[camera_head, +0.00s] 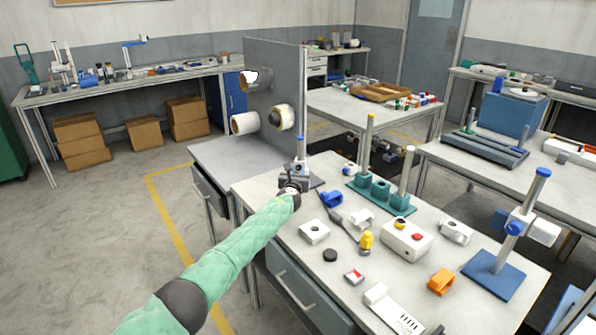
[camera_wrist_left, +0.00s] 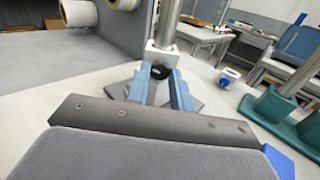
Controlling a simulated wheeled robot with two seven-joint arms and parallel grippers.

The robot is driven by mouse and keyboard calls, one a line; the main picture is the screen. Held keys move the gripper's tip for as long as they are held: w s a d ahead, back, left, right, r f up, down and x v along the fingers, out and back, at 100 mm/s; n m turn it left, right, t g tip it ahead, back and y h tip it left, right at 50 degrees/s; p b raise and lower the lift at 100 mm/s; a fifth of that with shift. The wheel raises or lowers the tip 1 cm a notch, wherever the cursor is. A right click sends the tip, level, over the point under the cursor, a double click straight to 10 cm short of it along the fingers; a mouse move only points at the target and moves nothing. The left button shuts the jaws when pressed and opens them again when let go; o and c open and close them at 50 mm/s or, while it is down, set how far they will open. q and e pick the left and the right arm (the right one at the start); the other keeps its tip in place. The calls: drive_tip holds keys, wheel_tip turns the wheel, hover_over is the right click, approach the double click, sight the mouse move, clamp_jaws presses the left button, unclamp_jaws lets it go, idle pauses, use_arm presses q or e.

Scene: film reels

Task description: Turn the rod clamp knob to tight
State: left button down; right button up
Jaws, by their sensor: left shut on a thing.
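In the left wrist view a white clamp block (camera_wrist_left: 162,53) sits around this rod (camera_wrist_left: 168,22). A dark round knob (camera_wrist_left: 160,70) projects from the block toward me. The blue-grey fingers of the left gripper (camera_wrist_left: 161,80) are on either side of the knob and shut on it. The knob's marking cannot be read. In the head view the arm hides most of the clamp. My right gripper does not show.
A teal stand with posts (camera_head: 380,192) is to the right of the gripper. A second rod stand with a blue base (camera_head: 492,276) is at the far right. A grey upright panel with film reels (camera_head: 280,90) stands behind left. A blue block (camera_head: 332,199) lies close to the gripper.

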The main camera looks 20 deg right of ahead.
sight(299, 168)
use_arm(q)
drive_tip(key=shift+m, duration=0.4)
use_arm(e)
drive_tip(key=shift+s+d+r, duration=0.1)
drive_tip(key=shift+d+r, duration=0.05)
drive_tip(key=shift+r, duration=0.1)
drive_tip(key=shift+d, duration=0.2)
use_arm(q)
drive_tip(key=c, duration=1.2)
unclamp_jaws()
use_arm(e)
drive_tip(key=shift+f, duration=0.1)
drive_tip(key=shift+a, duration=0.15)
use_arm(q)
drive_tip(key=shift+s+a+p, duration=0.1)
drive_tip(key=shift+s+p, duration=0.05)
drive_tip(key=shift+p, duration=0.15)
drive_tip(key=shift+s+a, duration=0.15)
drive_tip(key=shift+s, duration=0.15)
drive_tip(key=shift+p+v, duration=0.85)
drive_tip(key=shift+v, duration=0.15)
drive_tip(key=v, duration=0.3)
drive_tip(key=shift+s+a+p, duration=0.15)
drive_tip(key=shift+s+p, duration=0.2)
drive_tip(key=shift+s+a, duration=0.15)
drive_tip(key=shift+s, duration=0.35)
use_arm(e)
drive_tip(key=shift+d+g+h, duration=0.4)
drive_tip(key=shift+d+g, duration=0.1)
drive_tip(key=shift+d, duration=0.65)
